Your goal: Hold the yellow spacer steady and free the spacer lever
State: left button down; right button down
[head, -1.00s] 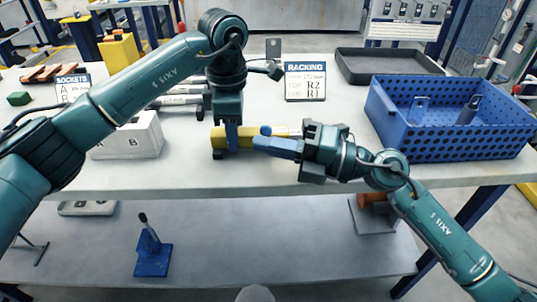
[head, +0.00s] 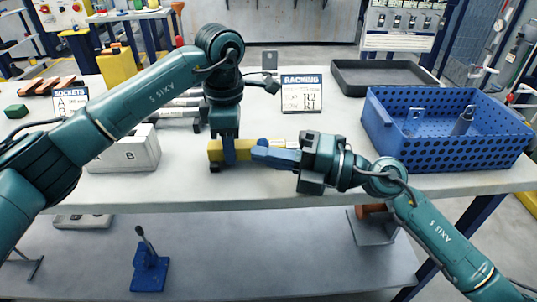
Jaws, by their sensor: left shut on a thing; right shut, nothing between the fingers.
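The yellow spacer (head: 215,150) lies near the front middle of the white table, partly covered by both grippers. A small blue piece shows just above the right fingertips. I cannot make out the spacer lever clearly; the right fingers cover that area.
A blue perforated basket (head: 440,135) with grey metal pieces stands at the right, a dark tray (head: 385,77) behind it. A RACKING sign (head: 301,93) stands behind the grippers. A white block (head: 125,150) stands at the left. The table's front strip is clear.

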aim_at(268, 144)
jog(key=shift+w+r+m+h, duration=0.2)
jog(key=shift+r+m+h, duration=0.25)
jog(key=shift+m, duration=0.65)
jog(key=shift+w+d+r+m, duration=0.1)
jog(key=shift+w+r+m, duration=0.3)
jog(key=shift+r, duration=0.25)
jog(key=shift+w+r+m+g+h, duration=0.25)
jog(key=shift+w+r+m+g, duration=0.2)
jog(key=shift+m, duration=0.55)
jog(key=shift+w+r+m, duration=0.2)
jog(key=shift+m, duration=0.5)
jog(key=shift+w+r+m+h, duration=0.4)
jog(key=shift+w+m, duration=0.1)
jog(key=shift+w, duration=0.15)
jog(key=shift+w+r+m+g, duration=0.15)
jog(key=shift+w+m+g, duration=0.3)
jog(key=shift+w+m, duration=0.4)
jog(key=shift+s, duration=0.1)
